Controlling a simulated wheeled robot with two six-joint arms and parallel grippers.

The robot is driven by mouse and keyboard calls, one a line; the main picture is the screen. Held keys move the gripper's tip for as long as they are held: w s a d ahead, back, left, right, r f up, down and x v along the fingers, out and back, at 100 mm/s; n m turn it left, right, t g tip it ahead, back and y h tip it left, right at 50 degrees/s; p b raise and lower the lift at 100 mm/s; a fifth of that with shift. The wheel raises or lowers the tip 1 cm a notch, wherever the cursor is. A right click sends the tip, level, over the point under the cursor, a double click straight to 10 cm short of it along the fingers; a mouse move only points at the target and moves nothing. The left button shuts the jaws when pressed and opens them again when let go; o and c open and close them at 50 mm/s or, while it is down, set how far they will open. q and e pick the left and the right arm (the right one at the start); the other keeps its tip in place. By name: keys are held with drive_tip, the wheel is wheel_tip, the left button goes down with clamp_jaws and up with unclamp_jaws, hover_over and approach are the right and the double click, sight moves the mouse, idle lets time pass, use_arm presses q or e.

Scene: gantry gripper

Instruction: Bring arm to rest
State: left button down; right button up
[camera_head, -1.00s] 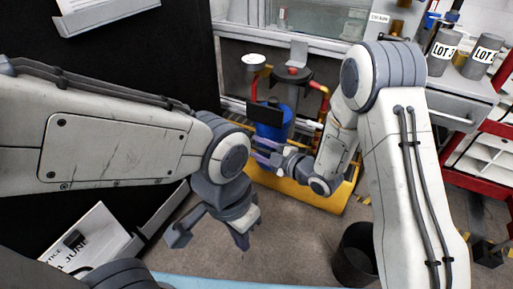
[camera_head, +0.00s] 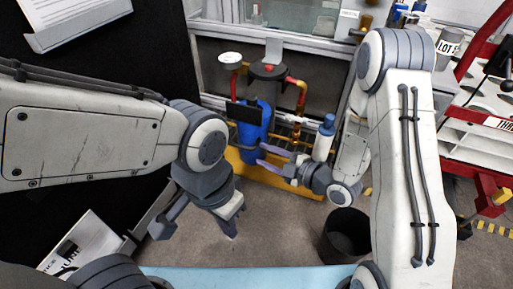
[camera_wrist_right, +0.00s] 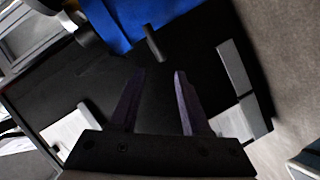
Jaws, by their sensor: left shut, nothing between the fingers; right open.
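My left gripper (camera_head: 226,222) hangs low at the left-centre of the head view, with its fingers shut and nothing held. It is above the floor, apart from the things around it. My right gripper (camera_head: 262,156) has two purple fingers pointing left, just in front of the blue tank (camera_head: 254,124). In the right wrist view, the fingers (camera_wrist_right: 158,78) are spread with nothing between them. A short grey rod and a blue surface show beyond them. I cannot tell how far the fingertips are from the tank.
A yellow base (camera_head: 262,172) with red and orange pipes stands behind the grippers. A bottle with a blue top (camera_head: 324,138) stands beside my right forearm. A black bin (camera_head: 346,236) is below. A red-framed rack (camera_head: 470,140) is at the right, a black panel (camera_head: 110,60) at the left.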

drive_tip(key=shift+s+d, duration=0.1)
idle(0.5)
wheel_tip(320, 180, up, 9)
drive_tip(key=s+m+g+h+p, duration=0.3)
drive_tip(key=m+h+p, duration=0.3)
drive_tip(key=h+p, duration=0.15)
drive_tip(key=s+r+m+g+h+p, duration=0.2)
drive_tip(key=s+r+m+g+p, duration=0.15)
drive_tip(key=s+r, duration=0.55)
drive_tip(key=s+r+m+g+h+p, duration=0.2)
drive_tip(key=s+r+m+g+p, duration=0.25)
drive_tip(key=s, duration=0.85)
wheel_tip(320, 180, up, 37)
drive_tip(key=d+t+p, duration=0.1)
drive_tip(key=p, duration=3.3)
drive_tip(key=shift+w, duration=0.15)
